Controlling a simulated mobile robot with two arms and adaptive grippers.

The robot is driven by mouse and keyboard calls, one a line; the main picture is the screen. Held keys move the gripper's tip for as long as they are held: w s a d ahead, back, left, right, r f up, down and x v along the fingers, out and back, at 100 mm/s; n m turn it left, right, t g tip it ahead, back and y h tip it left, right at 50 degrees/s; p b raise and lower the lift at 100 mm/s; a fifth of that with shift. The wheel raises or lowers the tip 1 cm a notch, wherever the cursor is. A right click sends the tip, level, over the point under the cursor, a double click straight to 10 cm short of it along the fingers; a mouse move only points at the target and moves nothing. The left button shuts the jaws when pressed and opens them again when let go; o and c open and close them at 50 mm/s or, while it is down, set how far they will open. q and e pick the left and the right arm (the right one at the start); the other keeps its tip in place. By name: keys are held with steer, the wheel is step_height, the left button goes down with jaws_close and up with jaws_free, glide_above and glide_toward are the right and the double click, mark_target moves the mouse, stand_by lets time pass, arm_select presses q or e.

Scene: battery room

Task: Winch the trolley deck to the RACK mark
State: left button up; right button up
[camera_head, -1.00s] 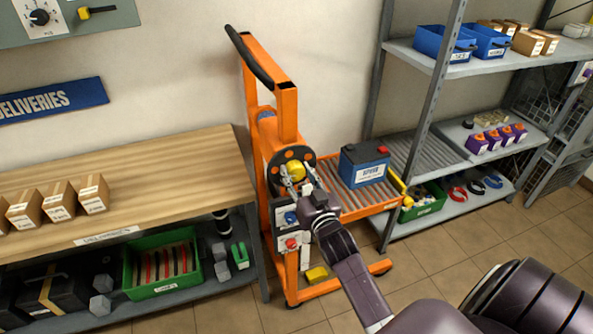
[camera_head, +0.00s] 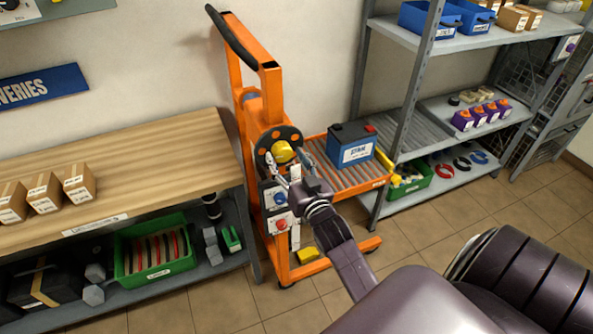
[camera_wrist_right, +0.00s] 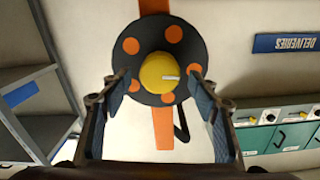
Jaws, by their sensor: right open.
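The orange trolley (camera_head: 250,110) stands between the bench and the shelf rack. Its deck (camera_head: 345,178) of rollers carries a blue and dark battery (camera_head: 351,146). The winch wheel is a black disc with orange spots (camera_head: 266,152) and a yellow knob (camera_head: 283,151) at its middle. In the wrist view the knob (camera_wrist_right: 159,73) lies ahead, between the fingers of my right gripper (camera_wrist_right: 160,90). My right gripper (camera_head: 288,168) is open in front of the disc; the fingers stand apart from the knob on both sides. My left gripper is out of view.
The grey shelf rack (camera_head: 425,130) stands right of the deck, with blue bins and a green bin (camera_head: 412,183). The wooden bench (camera_head: 130,170) with small boxes is at the left. A yellow pedal (camera_head: 307,255) sits low on the trolley. Tiled floor is clear at the right.

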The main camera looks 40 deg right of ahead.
steer(key=v, duration=1)
steer(key=shift+w, duration=0.15)
stand_by(0.9)
steer(key=s+a+f+n+g+y+b, duration=0.1)
steer(key=s+a+f+g, duration=0.2)
steer(key=f, duration=1)
steer(key=s+a+f+n+g+y+b, duration=0.1)
steer(key=s+a+f+g, duration=0.15)
steer(key=f, duration=0.95)
steer(key=s+a+f+n+g+y+b, duration=0.1)
steer(key=s+a+f+g, duration=0.2)
steer(key=f, duration=1)
steer(key=s+a+f+n+g+y+b, duration=0.1)
steer(key=s+a+f+n+g, duration=0.2)
steer(key=s+f, duration=1)
steer(key=s+f+g, duration=0.2)
steer(key=s+f, duration=0.3)
steer(key=s, duration=0.4)
steer(key=s+f+g+b, duration=0.1)
steer(key=s+f+g, duration=0.2)
steer(key=s, duration=0.7)
step_height(320, 180, down, 3)
steer(key=shift+r+n, duration=0.15)
steer(key=shift+n, duration=0.15)
